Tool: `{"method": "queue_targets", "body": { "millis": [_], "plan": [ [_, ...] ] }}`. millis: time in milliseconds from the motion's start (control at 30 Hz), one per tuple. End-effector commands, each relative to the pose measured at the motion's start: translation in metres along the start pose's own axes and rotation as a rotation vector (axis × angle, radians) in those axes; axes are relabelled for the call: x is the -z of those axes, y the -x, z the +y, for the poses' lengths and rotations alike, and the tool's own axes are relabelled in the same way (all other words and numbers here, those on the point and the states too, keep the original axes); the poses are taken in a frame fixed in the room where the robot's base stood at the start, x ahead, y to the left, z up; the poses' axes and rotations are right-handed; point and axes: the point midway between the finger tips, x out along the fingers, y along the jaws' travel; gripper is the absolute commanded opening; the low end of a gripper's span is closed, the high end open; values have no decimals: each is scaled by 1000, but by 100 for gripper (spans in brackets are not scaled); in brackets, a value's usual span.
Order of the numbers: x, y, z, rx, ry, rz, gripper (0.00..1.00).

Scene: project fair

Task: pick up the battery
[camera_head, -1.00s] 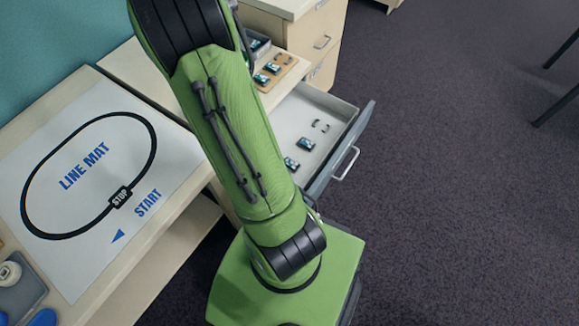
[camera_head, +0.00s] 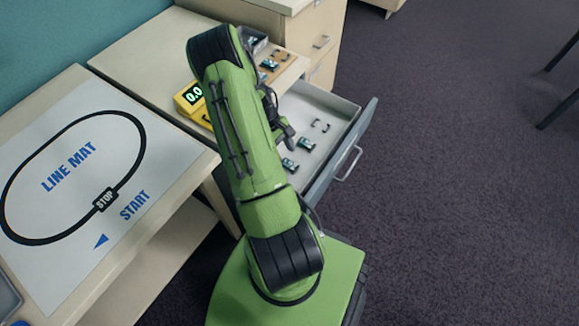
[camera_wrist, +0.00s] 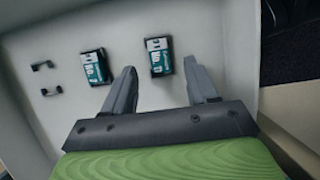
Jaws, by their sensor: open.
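Two black battery-like blocks with teal and white labels lie apart on the light drawer floor. In the wrist view one block (camera_wrist: 159,57) is beyond and between my fingertips, and the other block (camera_wrist: 95,66) is left of the left finger. The head view shows both blocks (camera_head: 305,144) (camera_head: 289,165) in the open drawer (camera_head: 338,110). I cannot tell which is the task's battery. My gripper (camera_wrist: 160,72) is open, with nothing held between its fingers. In the head view my gripper (camera_head: 287,135) is partly hidden behind my arm, over the drawer's left side.
Two small black clips (camera_wrist: 43,66) lie in the drawer. A yellow meter reading 0.0 (camera_head: 193,97) and a tan board (camera_head: 284,57) with small parts are on the desk beside the drawer. The line mat (camera_head: 75,170) covers the left table.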

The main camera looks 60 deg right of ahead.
Motion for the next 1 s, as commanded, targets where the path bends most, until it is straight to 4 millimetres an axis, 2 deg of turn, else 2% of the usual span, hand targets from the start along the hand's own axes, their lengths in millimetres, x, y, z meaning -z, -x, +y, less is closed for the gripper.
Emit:
{"method": "queue_targets", "body": {
  "millis": [33,167,400,767,1000],
  "plan": [
    [2,-14,0,3,-1,-3,58],
    [3,-38,1,3,0,-2,58],
    [2,-40,1,1,0,-1,56],
    [2,-39,1,1,0,-1,1],
    [1,-38,1,1,0,-1,0]
  ]
}}
